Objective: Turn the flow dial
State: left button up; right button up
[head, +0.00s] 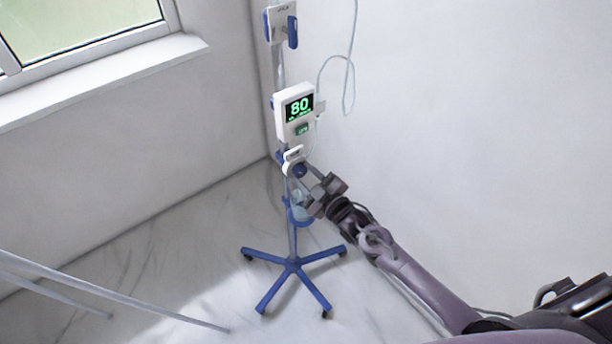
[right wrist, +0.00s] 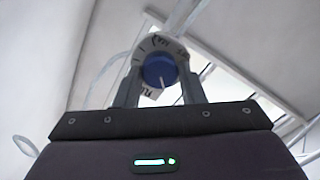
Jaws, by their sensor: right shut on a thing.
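The flow dial is a round blue knob (right wrist: 159,71) with a pale pointer line, set on a white plate with dark markings. In the right wrist view it sits between the fingers of my right gripper (right wrist: 158,88), which is shut on it. In the head view the dial (head: 299,170) shows small below the white monitor (head: 295,112) on the stand. My right gripper (head: 303,178) reaches it from the lower right. The monitor reads 80 in green. My left gripper is not in view.
The wheeled stand has a blue base (head: 292,265) with several legs on the marble floor. A blue and white holder (head: 281,24) is at its top. A pale tube (head: 350,75) hangs by the right wall. A window is at upper left.

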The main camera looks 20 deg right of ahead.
jog(key=shift+f, duration=0.1)
jog(key=o, duration=1)
jog(key=v, duration=0.8)
jog(key=shift+b, duration=0.3)
